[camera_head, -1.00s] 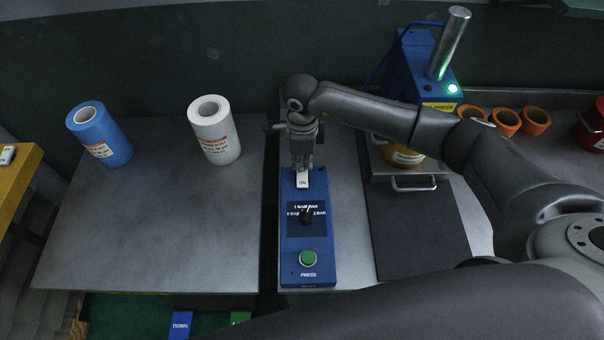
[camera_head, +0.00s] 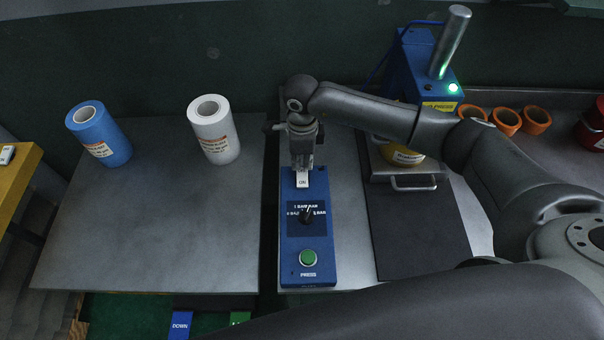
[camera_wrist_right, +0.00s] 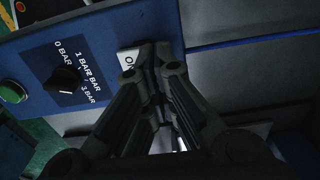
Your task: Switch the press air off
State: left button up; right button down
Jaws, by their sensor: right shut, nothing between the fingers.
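The blue control box (camera_head: 290,240) lies on the bench at the middle. At its far end is a white rocker switch (camera_head: 303,182) marked ON; it also shows in the right wrist view (camera_wrist_right: 127,62). My right gripper (camera_head: 303,167) is shut and empty, its fingertips right at the switch's far end. In the right wrist view the fingertips (camera_wrist_right: 157,55) cover part of the switch; I cannot tell whether they touch it. The blue press (camera_head: 408,68) at the back has a lit green lamp (camera_head: 453,88). My left gripper is out of view.
The box also carries a black pressure knob (camera_head: 306,214) and a green PRESS button (camera_head: 308,257). A blue roll (camera_head: 100,135) and a white roll (camera_head: 216,133) stand on the left table. Several orange rings (camera_head: 506,121) lie at the right.

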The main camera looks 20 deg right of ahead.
aim_at(302, 171)
jog(key=shift+f+b, duration=0.9)
jog(key=shift+f, duration=0.15)
jog(key=shift+r, duration=0.1)
dwell(0.3)
jog(key=shift+r+p, duration=1.85)
jog(key=shift+r, duration=1.6)
jog(key=shift+f, duration=0.1)
